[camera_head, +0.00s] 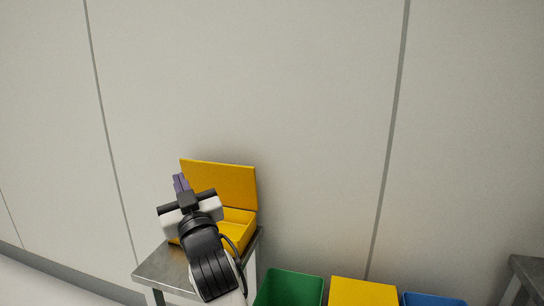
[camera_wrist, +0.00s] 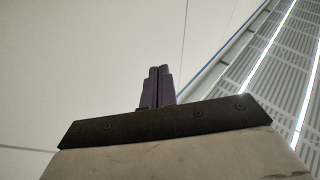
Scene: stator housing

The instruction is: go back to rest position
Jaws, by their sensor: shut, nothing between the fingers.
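My gripper (camera_head: 181,183) is in the head view, raised in front of the yellow box and pointing up. Its purple fingers are together and empty; they also show close together in the wrist view (camera_wrist: 158,87). The wrist view looks up past the fingers at the wall and ceiling. My arm covers part of the box and of the table below.
An open yellow box (camera_head: 219,184) with its lid up stands on a metal table (camera_head: 166,268) against the wall. Green (camera_head: 290,288), yellow (camera_head: 362,292) and blue (camera_head: 433,299) bins stand to the right. Another metal table (camera_head: 530,270) is at far right. The wall above is bare.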

